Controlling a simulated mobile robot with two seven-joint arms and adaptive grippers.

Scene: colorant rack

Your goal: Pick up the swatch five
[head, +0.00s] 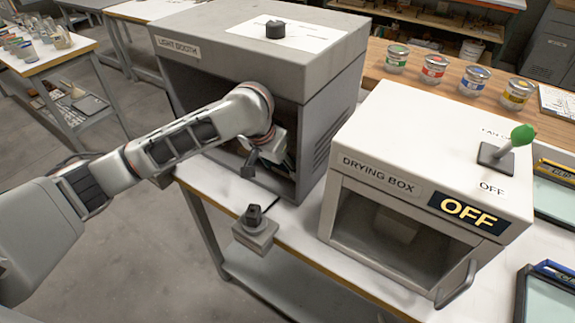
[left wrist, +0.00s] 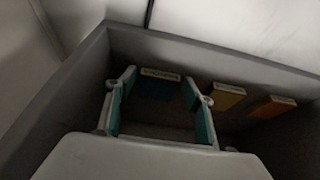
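My left arm reaches into the grey light booth (head: 275,57) in the head view. Its gripper is mostly hidden there by the wrist and the booth. In the left wrist view, the left gripper (left wrist: 158,80) is open, with teal pads on its two fingers. A dark blue swatch (left wrist: 157,89) with a pale label strip shows between and beyond the fingers. A yellow-orange swatch (left wrist: 225,97) and an orange swatch (left wrist: 272,106) are to its right. The labels are too small to read, so I cannot tell which is swatch five. My right gripper is out of view.
The white drying box (head: 408,125), marked OFF, stands right of the booth, with a green-tipped lever (head: 520,137) on top. A grey block with a black knob (head: 255,232) is at the table's front edge. Several paint cans (head: 433,69) stand behind.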

